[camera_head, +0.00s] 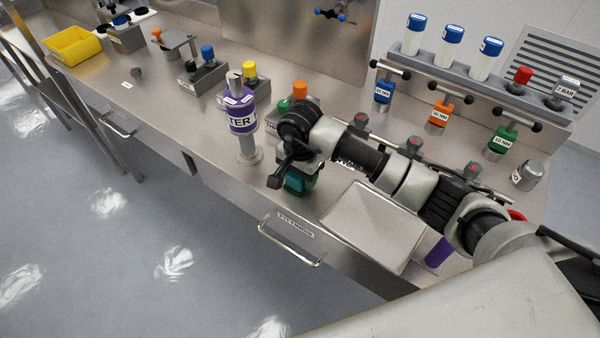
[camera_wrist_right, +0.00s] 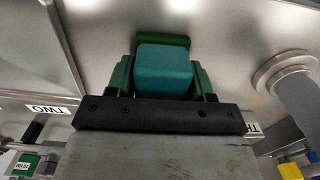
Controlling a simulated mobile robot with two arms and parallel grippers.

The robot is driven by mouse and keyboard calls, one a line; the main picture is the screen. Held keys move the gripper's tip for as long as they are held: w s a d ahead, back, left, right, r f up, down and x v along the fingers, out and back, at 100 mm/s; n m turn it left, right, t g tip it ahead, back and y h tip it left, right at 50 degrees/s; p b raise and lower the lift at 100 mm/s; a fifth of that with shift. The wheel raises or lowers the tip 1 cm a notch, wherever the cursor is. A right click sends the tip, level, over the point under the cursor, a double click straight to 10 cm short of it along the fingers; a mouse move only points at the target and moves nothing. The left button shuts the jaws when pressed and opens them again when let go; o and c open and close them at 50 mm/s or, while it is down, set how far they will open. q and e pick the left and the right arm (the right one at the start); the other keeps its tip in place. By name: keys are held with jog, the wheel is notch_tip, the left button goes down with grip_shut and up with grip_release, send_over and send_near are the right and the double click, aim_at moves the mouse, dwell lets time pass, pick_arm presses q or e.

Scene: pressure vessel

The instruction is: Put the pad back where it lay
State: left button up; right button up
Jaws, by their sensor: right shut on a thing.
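My right gripper (camera_head: 296,180) is shut on a teal block-shaped pad (camera_wrist_right: 165,70), just above the bench near its front edge. In the right wrist view, the pad sits between the two green fingers (camera_wrist_right: 163,78), with a green strip showing behind it. In the head view, the wrist hides most of the pad, and teal shows at the gripper tip. Whether the pad touches the bench is unclear. My left gripper is not in view.
A purple-banded post (camera_head: 242,122) stands left of the gripper. A pale tray (camera_head: 375,225) lies to the right, under my arm, with a purple thing (camera_head: 438,252) beside it. A rack (camera_head: 460,72) of blue-capped bottles stands behind. The bench front left of the post is mostly clear.

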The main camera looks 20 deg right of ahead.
jog(key=shift+f, duration=0.15)
jog(key=o, duration=1)
jog(key=shift+c, duration=0.2)
jog(key=shift+r, duration=0.35)
notch_tip(320, 180, up, 10)
jog(key=b, duration=0.3)
jog(key=shift+r, duration=0.85)
jog(key=shift+s+f, duration=0.1)
